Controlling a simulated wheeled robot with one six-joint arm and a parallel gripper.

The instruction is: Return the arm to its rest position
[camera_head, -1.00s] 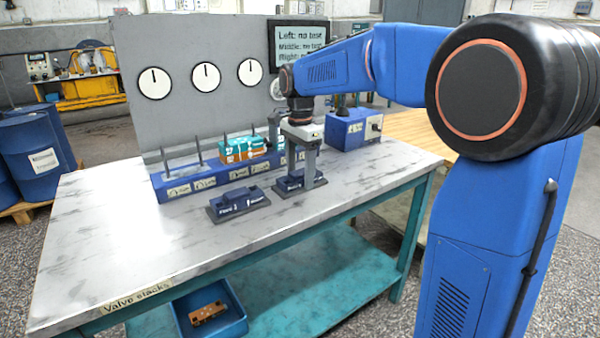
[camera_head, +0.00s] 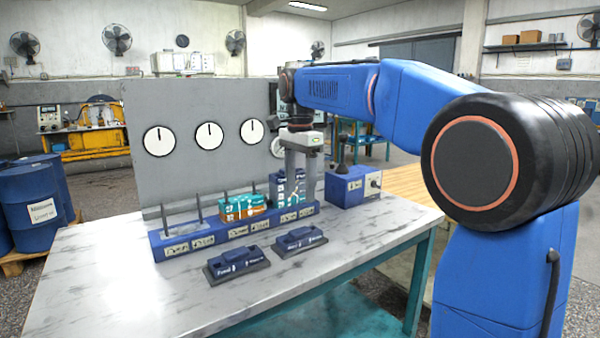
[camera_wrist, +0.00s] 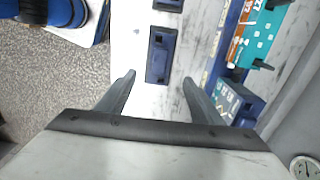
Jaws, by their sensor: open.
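My gripper (camera_head: 301,172) hangs from my blue arm above the table, pointing down, with its fingers apart and nothing between them. In the wrist view my gripper (camera_wrist: 157,80) shows two spread grey fingers with bare table and a dark blue block beyond them. In the head view the fingers overlap the right part of the valve rack in the picture, with the fingertips above the blocks at the front. My arm reaches in from the right, with its elbow at the right side of the view.
The white-grey table (camera_head: 110,270) bears a blue rack (camera_head: 205,237) with teal-orange and blue-grey valve blocks. Two dark blocks (camera_head: 235,262) (camera_head: 299,240) lie in front of it. A blue box (camera_head: 347,188) stands right. Behind is a grey panel (camera_head: 160,105) with gauges.

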